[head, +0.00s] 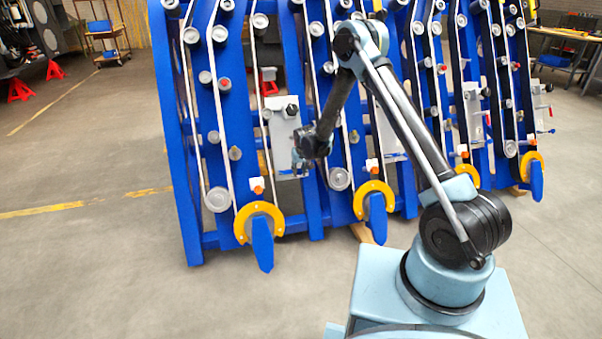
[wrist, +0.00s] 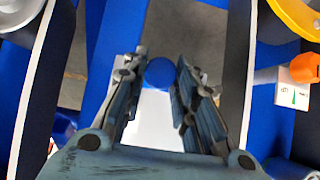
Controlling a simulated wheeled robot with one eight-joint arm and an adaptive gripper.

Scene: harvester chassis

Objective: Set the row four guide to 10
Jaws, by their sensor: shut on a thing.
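My gripper (head: 301,166) is at the lower part of the white panel (head: 285,122) on the nearest row unit at the left. In the wrist view its two fingers (wrist: 159,76) close on a round blue knob (wrist: 160,73), with a white plate behind it. The knob is hidden by the gripper in the head view. An orange pointer (wrist: 305,68) sits by a white scale plate (wrist: 291,95) at the right of the wrist view; the scale's numbers are too small to read. The pointer of this unit also shows in the head view (head: 257,186).
Blue uprights with belts and rollers stand on both sides of the gripper. A yellow ring (head: 243,225) with a blue tip is below left. More row units repeat to the right. The floor in front is clear. A cart (head: 104,40) and red stands are far left.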

